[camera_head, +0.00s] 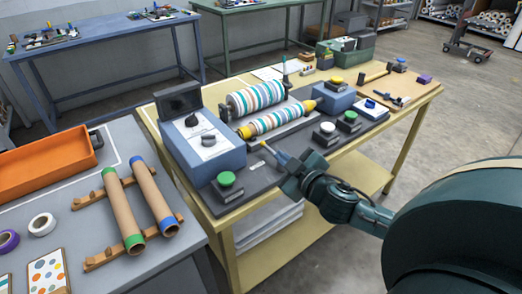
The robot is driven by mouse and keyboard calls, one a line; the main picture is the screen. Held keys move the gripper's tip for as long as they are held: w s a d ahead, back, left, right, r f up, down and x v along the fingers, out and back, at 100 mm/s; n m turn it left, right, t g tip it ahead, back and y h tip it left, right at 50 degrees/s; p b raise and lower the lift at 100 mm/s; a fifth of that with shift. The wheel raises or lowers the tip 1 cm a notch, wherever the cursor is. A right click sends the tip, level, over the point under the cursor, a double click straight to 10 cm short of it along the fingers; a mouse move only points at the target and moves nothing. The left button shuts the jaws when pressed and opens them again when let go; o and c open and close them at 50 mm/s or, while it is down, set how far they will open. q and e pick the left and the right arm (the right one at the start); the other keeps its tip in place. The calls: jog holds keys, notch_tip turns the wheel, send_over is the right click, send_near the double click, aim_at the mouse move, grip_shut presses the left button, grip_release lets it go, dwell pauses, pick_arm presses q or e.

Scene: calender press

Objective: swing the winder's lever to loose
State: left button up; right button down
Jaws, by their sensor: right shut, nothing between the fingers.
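The calender press stands on a dark base on the yellow-framed table, with a blue control box (203,145) at its left carrying a black knob and a white label plate. Behind is a thick striped roll (258,97); in front is a thinner striped roll with yellow ends (278,121). A thin upright handle with a green tip (285,68) rises behind the rolls; I cannot tell whether it is the winder's lever or how that lever is set. My right gripper (268,149) is shut and empty, its tip just in front of the thinner roll. My left gripper is not in view.
A green button (226,179) on a dark block sits at the front left corner. More button blocks (326,133) and a blue box (335,97) stand right of the rolls. On the grey table, two cardboard tubes (155,197) lie on a wooden rack near an orange tray (40,164).

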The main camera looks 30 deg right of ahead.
jog(key=shift+w+d, duration=0.1)
jog(key=shift+w, duration=0.05)
send_near(262, 142)
jog(key=w+r, duration=0.1)
jog(key=w+a, duration=0.1)
jog(key=w, duration=0.1)
jog(key=w+a+r+p, duration=0.1)
jog(key=shift+w+a+r, duration=0.15)
jog(key=shift+w+r, duration=0.2)
jog(key=f, duration=0.1)
jog(key=d, duration=0.1)
jog(key=f, duration=0.1)
jog(key=shift+s+d+f+b, duration=0.15)
jog(key=shift+d+f+b, duration=0.1)
jog(key=shift+f+b, duration=0.1)
jog(key=shift+d+f, duration=0.3)
jog(key=shift+f, duration=0.1)
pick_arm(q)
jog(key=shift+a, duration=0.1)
pick_arm(e)
jog(key=shift+d+h, duration=0.15)
jog(key=shift+h, duration=0.15)
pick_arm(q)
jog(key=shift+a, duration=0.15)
pick_arm(e)
jog(key=shift+m, duration=0.3)
